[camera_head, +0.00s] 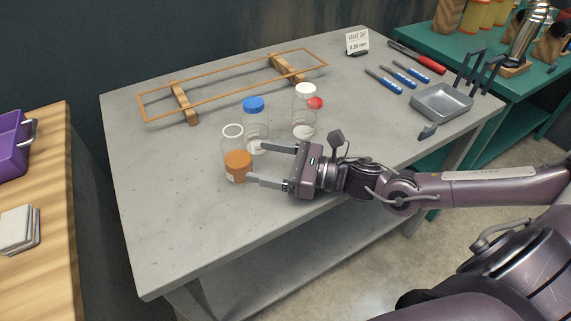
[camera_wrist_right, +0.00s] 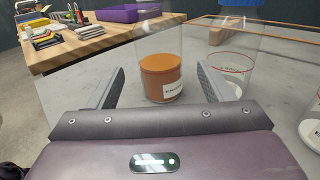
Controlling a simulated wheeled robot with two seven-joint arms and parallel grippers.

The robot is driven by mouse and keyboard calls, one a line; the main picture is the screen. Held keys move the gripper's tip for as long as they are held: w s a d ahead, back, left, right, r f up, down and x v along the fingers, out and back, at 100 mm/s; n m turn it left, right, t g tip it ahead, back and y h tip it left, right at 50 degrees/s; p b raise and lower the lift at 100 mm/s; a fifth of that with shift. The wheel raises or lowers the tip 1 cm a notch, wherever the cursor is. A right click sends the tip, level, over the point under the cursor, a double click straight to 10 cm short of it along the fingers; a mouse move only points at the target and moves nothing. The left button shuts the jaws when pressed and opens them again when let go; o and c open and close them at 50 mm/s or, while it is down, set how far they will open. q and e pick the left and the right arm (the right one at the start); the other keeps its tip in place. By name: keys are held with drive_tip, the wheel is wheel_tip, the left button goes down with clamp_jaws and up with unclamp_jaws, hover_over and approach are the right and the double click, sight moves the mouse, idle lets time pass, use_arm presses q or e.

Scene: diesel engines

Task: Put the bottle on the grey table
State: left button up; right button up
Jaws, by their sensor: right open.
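A clear bottle (camera_head: 237,165) with an orange lower part, a small label and a white ring at its top stands upright near the front of the grey table (camera_head: 200,245). My right gripper (camera_head: 256,163) is open, low over the table, with its fingertips at the bottle's right side. In the right wrist view the bottle (camera_wrist_right: 161,77) appears between the two spread fingers (camera_wrist_right: 161,85); I cannot tell whether either finger touches it. Clear bottles with a blue cap (camera_head: 255,125) and a white cap (camera_head: 304,115) stand behind it. My left gripper is not in view.
A red-capped item (camera_head: 315,103) stands by the white-capped bottle. An orange wire frame on wooden blocks (camera_head: 185,103) lies at the back. A metal tray (camera_head: 441,101), blue-handled tools (camera_head: 383,81) and a sign (camera_head: 356,41) are at the right. The table's front left is clear.

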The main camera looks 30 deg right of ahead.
drive_tip(key=v, duration=0.2)
drive_tip(key=shift+s+d, duration=0.15)
drive_tip(key=shift+d, duration=0.05)
drive_tip(key=shift+v, duration=0.75)
drive_tip(key=shift+r, duration=0.1)
